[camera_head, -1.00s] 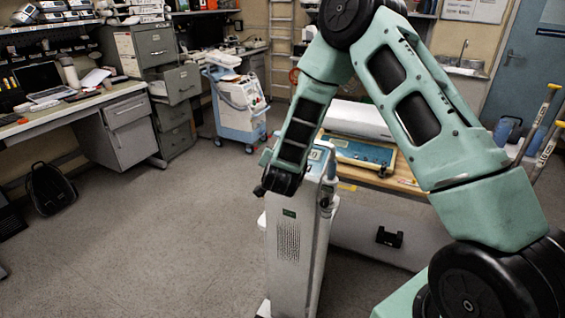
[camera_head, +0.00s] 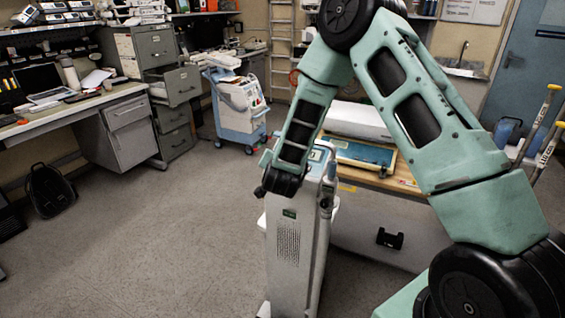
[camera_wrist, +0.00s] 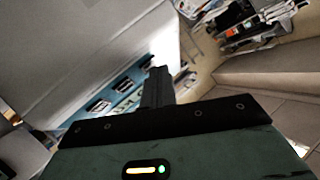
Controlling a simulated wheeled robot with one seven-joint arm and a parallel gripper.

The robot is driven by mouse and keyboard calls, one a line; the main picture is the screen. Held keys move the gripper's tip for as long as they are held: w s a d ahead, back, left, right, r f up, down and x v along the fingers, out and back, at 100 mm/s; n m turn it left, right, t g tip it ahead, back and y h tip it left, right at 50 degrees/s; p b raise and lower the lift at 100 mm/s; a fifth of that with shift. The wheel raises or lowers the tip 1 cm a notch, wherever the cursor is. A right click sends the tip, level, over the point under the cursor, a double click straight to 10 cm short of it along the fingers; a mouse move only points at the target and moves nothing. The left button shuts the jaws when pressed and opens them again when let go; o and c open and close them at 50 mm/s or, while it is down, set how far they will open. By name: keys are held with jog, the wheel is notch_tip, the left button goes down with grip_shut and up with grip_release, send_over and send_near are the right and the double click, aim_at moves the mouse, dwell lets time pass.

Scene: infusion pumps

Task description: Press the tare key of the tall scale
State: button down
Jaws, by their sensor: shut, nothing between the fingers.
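A tall white column unit (camera_head: 291,245) with a small lit panel (camera_head: 318,154) on top stands in front of me in the head view. It may be the tall scale; I cannot make out a tare key. My gripper (camera_wrist: 157,84) shows in the wrist view with its fingers shut together and empty. Beyond the fingertips is a blue panel (camera_wrist: 125,84) with dark windows, below a large white surface. I cannot tell whether the fingertips touch it. In the head view my wrist is beside the column's top, and the fingers are hidden.
A blue instrument box (camera_head: 362,152) and a white slab-like unit (camera_head: 356,119) are on the wooden bench (camera_head: 390,182) behind the column. A wheeled blue-white cart (camera_head: 240,108) stands farther back. Crutches (camera_head: 545,122) lean at right. The floor left of the column is open.

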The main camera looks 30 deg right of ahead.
jog(key=shift+s+a+r, duration=0.2)
jog(key=shift+a+r, duration=0.05)
jog(key=shift+r, duration=0.3)
jog(key=shift+s+a+r+p, duration=0.2)
jog(key=shift+a+r+p, duration=0.1)
jog(key=shift+r+p, duration=0.35)
jog(key=shift+s+a+r+p, duration=0.25)
jog(key=shift+a+r+p, duration=0.15)
jog(key=shift+r, duration=0.4)
jog(key=shift+s+a+r+p, duration=0.25)
jog(key=shift+r+p, duration=0.3)
jog(key=shift+r, duration=0.2)
